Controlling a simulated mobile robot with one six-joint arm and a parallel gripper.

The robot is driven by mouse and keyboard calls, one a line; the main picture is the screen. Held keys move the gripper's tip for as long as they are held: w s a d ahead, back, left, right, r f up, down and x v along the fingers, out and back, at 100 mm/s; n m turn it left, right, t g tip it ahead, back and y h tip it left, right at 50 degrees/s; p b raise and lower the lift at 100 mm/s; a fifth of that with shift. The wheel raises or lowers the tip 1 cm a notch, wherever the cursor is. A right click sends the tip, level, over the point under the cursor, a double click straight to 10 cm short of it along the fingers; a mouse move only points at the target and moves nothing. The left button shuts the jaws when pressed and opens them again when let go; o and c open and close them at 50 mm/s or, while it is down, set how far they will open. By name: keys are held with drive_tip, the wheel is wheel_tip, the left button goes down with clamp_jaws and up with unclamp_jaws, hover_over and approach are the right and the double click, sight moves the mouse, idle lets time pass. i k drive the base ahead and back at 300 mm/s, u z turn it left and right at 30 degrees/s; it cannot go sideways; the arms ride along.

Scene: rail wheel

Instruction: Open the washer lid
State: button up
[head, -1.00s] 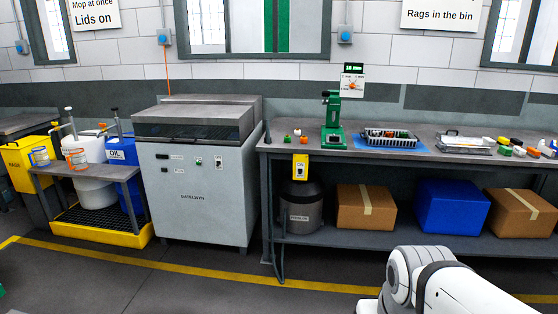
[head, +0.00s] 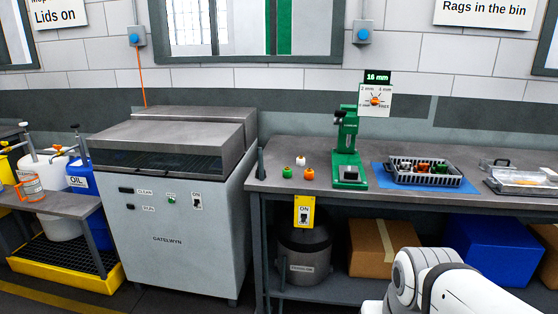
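The washer (head: 185,220) is a light grey cabinet marked GATELWYN at the left of the middle in the head view. Its dark grey lid (head: 172,135) lies on top and looks shut, with a dark slatted band below its front edge. The front panel has labelled controls, among them a green button and an ON switch (head: 196,201). My white arm shows at the bottom right, well apart from the washer. My gripper is not in view.
A workbench (head: 270,184) stands close to the washer's right, bearing a green press (head: 347,150), small coloured parts and a grey basket (head: 424,172). A low table (head: 55,208) with white and blue containers stands at its left, above a yellow tray (head: 70,270).

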sight(225, 141)
drive_tip(key=i, duration=1.2)
drive_tip(key=u, duration=2.4)
drive_tip(key=i, duration=1.75)
drive_tip(key=z, duration=2.4)
